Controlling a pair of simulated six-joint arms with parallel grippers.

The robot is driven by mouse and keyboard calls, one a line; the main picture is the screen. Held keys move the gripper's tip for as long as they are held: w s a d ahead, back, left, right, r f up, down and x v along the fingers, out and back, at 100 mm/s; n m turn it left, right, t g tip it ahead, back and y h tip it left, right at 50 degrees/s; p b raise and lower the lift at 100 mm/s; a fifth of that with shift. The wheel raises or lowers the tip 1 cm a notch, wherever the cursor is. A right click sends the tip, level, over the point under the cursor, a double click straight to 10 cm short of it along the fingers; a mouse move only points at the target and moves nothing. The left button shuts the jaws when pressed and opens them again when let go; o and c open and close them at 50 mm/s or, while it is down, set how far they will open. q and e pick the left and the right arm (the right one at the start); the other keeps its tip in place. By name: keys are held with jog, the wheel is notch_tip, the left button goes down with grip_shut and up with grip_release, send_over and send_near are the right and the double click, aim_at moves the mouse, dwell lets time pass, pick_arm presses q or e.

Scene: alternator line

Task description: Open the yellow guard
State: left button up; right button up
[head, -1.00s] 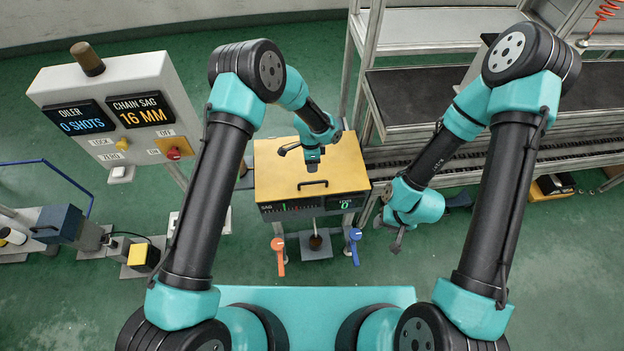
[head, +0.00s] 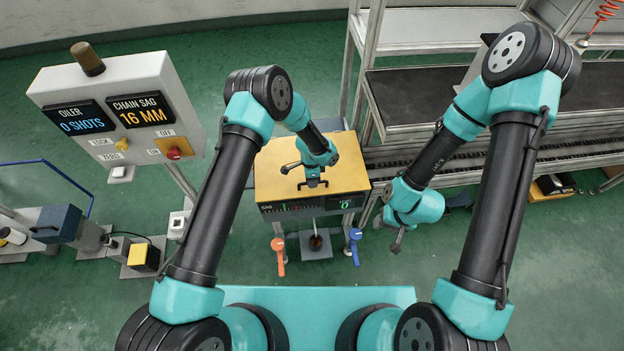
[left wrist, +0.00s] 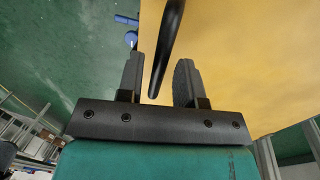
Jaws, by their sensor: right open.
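The yellow guard (head: 275,165) is a flat yellow lid, lying closed on top of a box in the middle of the head view. Its black bar handle is near the front edge, mostly covered by my left gripper (head: 312,184). In the left wrist view, the handle (left wrist: 167,50) runs between the two open fingers of my left gripper (left wrist: 159,78), with the yellow guard (left wrist: 245,70) behind. The fingers are apart and I see no grip on the handle. My right gripper (head: 398,243) is off to the right of the box, open and empty.
A display strip (head: 345,203) is on the box front. Below it are an orange lever (head: 279,250) and a blue lever (head: 354,240). A control panel (head: 115,110) stands at the left, reading chain sag 16 MM. Metal shelving (head: 420,90) stands at the back right.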

pick_arm(q)
grip_shut()
jog(key=shift+r, duration=0.2)
dwell(0.3)
